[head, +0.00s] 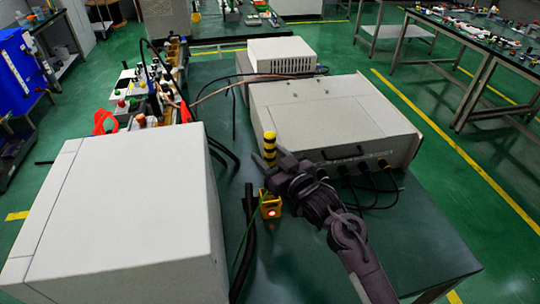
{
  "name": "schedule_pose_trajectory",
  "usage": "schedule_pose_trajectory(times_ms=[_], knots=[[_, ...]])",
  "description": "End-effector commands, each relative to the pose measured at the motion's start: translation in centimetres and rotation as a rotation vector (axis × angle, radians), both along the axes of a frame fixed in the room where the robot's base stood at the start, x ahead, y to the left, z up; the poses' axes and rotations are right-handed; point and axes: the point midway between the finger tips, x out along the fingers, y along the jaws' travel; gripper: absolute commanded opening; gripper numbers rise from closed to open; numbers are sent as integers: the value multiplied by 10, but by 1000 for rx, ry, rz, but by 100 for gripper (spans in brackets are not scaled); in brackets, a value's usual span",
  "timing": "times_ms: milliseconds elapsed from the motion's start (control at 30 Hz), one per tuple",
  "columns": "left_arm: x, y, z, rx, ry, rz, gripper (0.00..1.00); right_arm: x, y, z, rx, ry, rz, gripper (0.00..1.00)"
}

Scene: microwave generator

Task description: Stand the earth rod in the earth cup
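The earth rod (269,146) shows as an upright yellow-and-black striped piece near the middle of the head view. My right gripper (268,166) comes in from the lower right, and its dark fingers lie across the rod just below the stripes. It appears shut on the rod; the fingers hide part of the contact. The earth cup (270,208) is a small yellow holder with a glowing red-orange spot, just below the gripper on the green table. The rod's lower end is hidden, so I cannot tell whether it is in the cup. My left gripper is not in view.
A large pale cabinet (125,215) fills the left front. A pale instrument case (335,115) with front cables stands behind my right arm. A thick black cable (249,240) and a thin green wire run left of the cup. The table's right front (425,265) is clear.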

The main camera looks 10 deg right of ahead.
Motion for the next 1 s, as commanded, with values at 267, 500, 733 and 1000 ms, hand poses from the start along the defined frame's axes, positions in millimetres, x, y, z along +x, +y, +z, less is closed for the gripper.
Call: schedule_pose_trajectory(times_ms=[267, 500, 733, 1000], knots=[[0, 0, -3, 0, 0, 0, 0, -9, -4, -3, -2, 3, 0, 50], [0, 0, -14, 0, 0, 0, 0, -47, -19, -4, -2, 3, 1, 50], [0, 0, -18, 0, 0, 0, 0, -70, -28, -2, 0, 1, 0, 50], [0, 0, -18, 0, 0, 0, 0, -72, -30, 0, 0, 0, 0, 50]])
